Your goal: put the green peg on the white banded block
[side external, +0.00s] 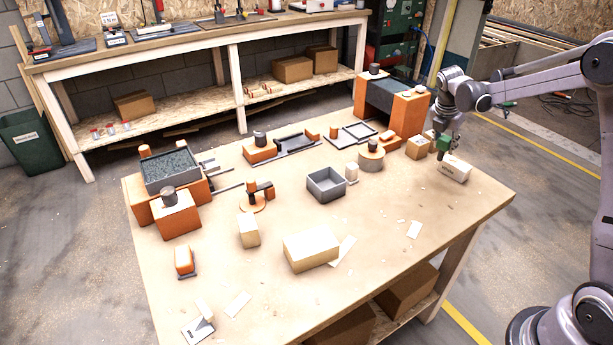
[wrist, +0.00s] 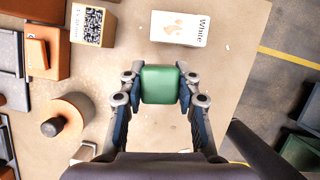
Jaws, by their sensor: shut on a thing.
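The green peg (wrist: 160,84) is held between the two fingertips of my gripper (wrist: 160,88), which is shut on it. The peg also shows in the side view (side external: 443,143), below my wrist near the table's right end. A white block (wrist: 180,28) with "White" printed on it lies ahead of the peg in the wrist view, with a small gap between them in that picture. The block also shows in the side view (side external: 455,169), on the table just below and right of the peg. I cannot make out a band on it. The peg's underside is hidden.
A tan box with a printed code (wrist: 93,24) stands left of the white block. An orange round piece with a dark knob (wrist: 62,122) is nearer on the left. A tall orange arch (side external: 408,113) stands behind. The table's right edge is close to the block.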

